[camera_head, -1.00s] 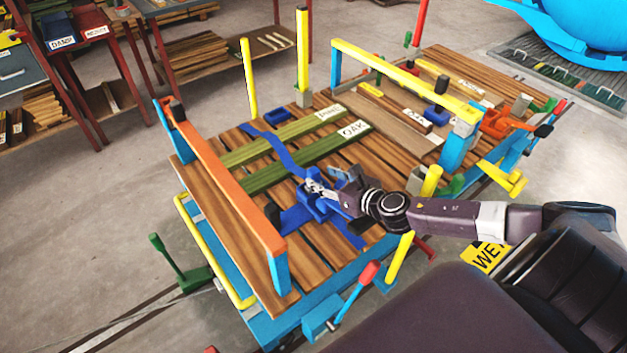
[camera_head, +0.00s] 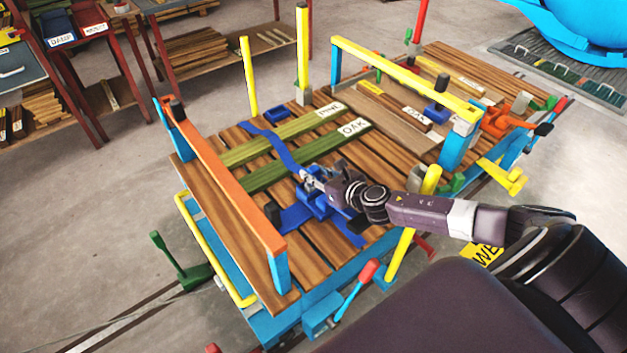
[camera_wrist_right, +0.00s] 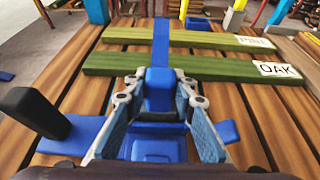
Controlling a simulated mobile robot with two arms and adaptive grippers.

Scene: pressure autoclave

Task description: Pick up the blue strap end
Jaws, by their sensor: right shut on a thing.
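The blue strap (camera_head: 282,148) runs across two green boards on the slatted wooden deck, and its near end reaches my right gripper. In the right wrist view the strap (camera_wrist_right: 161,42) comes straight over the boards to between the fingers. My right gripper (camera_head: 312,182) is shut on the blue strap end (camera_wrist_right: 159,92), low over a blue buckle block (camera_head: 318,205). The block also shows in the right wrist view (camera_wrist_right: 158,150), below the fingers. Whether the strap end touches the block is hidden. My left gripper is not in view.
The boards are labelled OAK (camera_head: 353,128) and PINE (camera_head: 328,111). An orange rail (camera_head: 225,185) stands along the left of the cart and a yellow rail (camera_head: 405,78) at the back right. A black-handled lever (camera_wrist_right: 35,110) stands left of the gripper.

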